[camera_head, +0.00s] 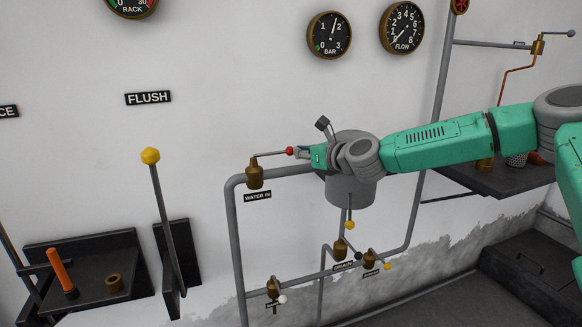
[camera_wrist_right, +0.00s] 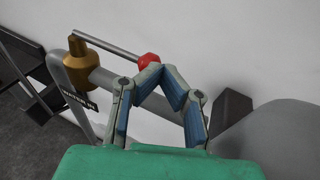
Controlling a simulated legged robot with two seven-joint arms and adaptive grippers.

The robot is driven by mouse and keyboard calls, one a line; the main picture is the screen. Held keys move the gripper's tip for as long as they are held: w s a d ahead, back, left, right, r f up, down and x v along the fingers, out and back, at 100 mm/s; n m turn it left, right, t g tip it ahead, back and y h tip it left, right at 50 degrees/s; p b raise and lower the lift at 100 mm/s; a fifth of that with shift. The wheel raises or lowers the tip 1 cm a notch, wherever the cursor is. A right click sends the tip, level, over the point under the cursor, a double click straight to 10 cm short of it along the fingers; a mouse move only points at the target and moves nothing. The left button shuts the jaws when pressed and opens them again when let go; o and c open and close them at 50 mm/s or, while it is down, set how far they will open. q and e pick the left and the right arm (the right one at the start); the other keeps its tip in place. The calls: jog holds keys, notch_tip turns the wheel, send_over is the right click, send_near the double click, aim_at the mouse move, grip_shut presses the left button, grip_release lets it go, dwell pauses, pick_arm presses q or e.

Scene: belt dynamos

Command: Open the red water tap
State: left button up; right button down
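The water tap is a brass valve (camera_head: 255,174) on a grey pipe, above a "WATER IN" label. Its thin grey lever reaches right, nearly level, to a red knob (camera_head: 290,151). My right gripper (camera_head: 298,153) is at the knob's right side. In the right wrist view the red knob (camera_wrist_right: 149,60) shows just beyond and slightly left of the fingertips (camera_wrist_right: 162,72). The blue-padded fingers bend inward and their tips are close together. The left fingertip overlaps the knob's lower edge, and I cannot tell whether they touch. My left gripper is not in view.
A yellow-knobbed lever (camera_head: 150,156) stands at the left, near a dark shelf (camera_head: 92,292) with an orange handle (camera_head: 62,272). Smaller valves, such as a brass one (camera_head: 340,248), sit on pipes below my right gripper. A vertical pipe (camera_head: 437,90) and gauges are on the wall.

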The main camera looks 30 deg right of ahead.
jog(key=shift+s+d, duration=0.1)
jog(key=v, duration=1.1)
jog(key=shift+s, duration=0.3)
jog(key=shift+f, duration=0.15)
